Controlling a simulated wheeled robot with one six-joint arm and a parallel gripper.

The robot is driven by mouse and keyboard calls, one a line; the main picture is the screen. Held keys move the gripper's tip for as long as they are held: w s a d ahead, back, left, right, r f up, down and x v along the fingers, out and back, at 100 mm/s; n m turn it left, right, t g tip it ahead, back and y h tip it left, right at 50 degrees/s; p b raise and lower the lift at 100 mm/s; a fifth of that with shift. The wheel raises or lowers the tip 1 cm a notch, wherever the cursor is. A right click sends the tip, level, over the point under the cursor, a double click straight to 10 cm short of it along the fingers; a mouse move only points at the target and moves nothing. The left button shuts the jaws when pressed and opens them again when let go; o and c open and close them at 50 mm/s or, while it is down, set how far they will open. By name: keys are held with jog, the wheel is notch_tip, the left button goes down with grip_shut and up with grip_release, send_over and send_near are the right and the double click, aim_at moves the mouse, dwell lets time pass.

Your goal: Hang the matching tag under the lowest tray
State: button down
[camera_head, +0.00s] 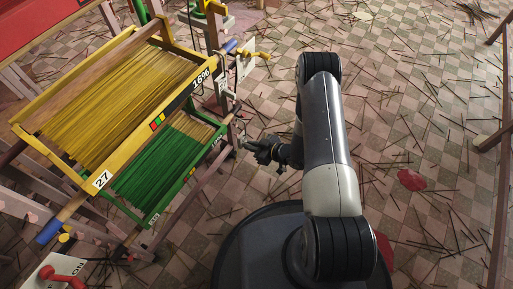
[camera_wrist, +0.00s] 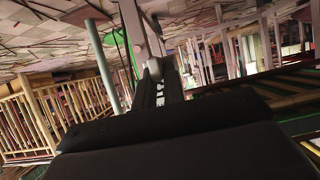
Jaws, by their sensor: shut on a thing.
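In the head view a yellow-framed tray (camera_head: 127,128) of yellow sticks sits on a slanted rack. It bears the marks 27 and 16%. A green-framed tray (camera_head: 178,196) of green sticks lies below it, partly hidden by it, with small pale labels at its corners. My gripper (camera_head: 250,146) is just right of the green tray's upper right corner. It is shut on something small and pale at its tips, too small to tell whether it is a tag. In the wrist view a dark strip with white marks (camera_wrist: 161,93) and a pale grey end (camera_wrist: 154,68) stand beyond my dark wrist.
A red lever on a white box (camera_head: 60,277) marked ON is at bottom left. Rack posts and hooks (camera_head: 243,62) stand near my gripper. A wooden railing (camera_wrist: 50,115) shows in the wrist view.

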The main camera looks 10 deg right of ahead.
aim_at(244, 140)
jog(key=shift+w+a, duration=0.85)
jog(key=shift+a, duration=0.25)
jog(key=shift+w+a, duration=0.8)
jog(key=shift+a, duration=0.3)
jog(key=shift+w+f+b, duration=0.1)
jog(key=shift+f+b, duration=0.75)
jog(key=shift+f, duration=0.05)
jog(key=c, duration=1.4)
grip_release()
jog(key=shift+o, duration=0.4)
jog(key=shift+o, duration=1.1)
